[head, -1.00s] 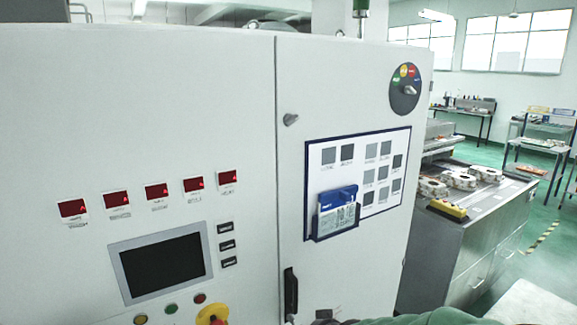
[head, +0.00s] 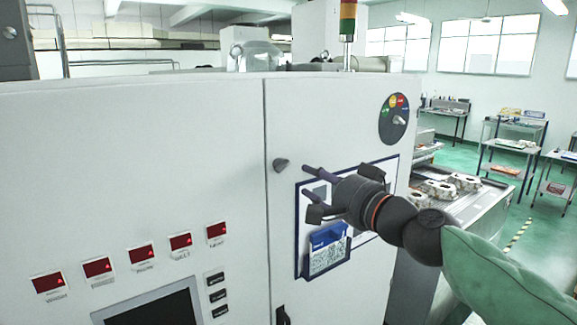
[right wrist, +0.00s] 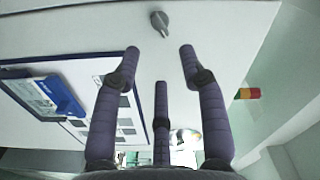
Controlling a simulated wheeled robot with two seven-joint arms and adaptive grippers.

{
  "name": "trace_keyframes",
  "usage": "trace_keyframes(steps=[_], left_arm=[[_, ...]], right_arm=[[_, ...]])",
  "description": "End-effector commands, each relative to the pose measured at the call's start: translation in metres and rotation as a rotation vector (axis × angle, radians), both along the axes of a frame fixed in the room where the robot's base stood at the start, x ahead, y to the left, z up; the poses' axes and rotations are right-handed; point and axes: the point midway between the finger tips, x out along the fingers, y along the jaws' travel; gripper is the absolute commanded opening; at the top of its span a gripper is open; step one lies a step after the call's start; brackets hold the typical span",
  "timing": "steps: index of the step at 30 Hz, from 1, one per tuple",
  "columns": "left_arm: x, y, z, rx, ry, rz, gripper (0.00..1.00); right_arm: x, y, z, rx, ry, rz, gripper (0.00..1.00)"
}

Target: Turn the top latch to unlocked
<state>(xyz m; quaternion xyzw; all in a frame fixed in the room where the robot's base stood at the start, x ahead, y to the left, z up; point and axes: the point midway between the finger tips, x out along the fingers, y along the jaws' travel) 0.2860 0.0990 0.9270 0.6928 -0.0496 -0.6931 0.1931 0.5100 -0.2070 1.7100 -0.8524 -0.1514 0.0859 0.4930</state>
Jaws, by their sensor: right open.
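The top latch (head: 281,164) is a small grey knob on the pale cabinet door, near the door's seam. In the right wrist view the latch (right wrist: 159,20) sits near the top edge, with its grip bar slanted. My right gripper (head: 306,178) is open and empty. Its fingertips are just right of the latch in the head view, apart from it. In the right wrist view the fingers (right wrist: 160,62) point up towards the latch, spread apart, with a gap before it. My left gripper is not in view.
A blue-framed panel (head: 297,262) with a blue document holder (head: 327,250) is partly behind my right gripper. A rotary switch (head: 394,119) is at the door's upper right. Red displays (head: 97,267) and a screen (head: 150,309) are on the left. A black handle (head: 282,316) is below.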

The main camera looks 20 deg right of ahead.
Motion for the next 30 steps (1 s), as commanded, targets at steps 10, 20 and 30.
trace_keyframes(steps=[10,20,30], left_arm=[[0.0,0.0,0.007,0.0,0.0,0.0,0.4],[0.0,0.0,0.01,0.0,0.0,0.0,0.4],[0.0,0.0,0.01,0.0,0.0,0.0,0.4]], right_arm=[[0.058,0.022,-0.001,-0.003,0.003,0.0,0.42],[0.086,0.031,-0.001,-0.002,0.002,-0.002,0.42],[0.088,0.032,-0.001,-0.002,0.002,-0.002,0.31]])
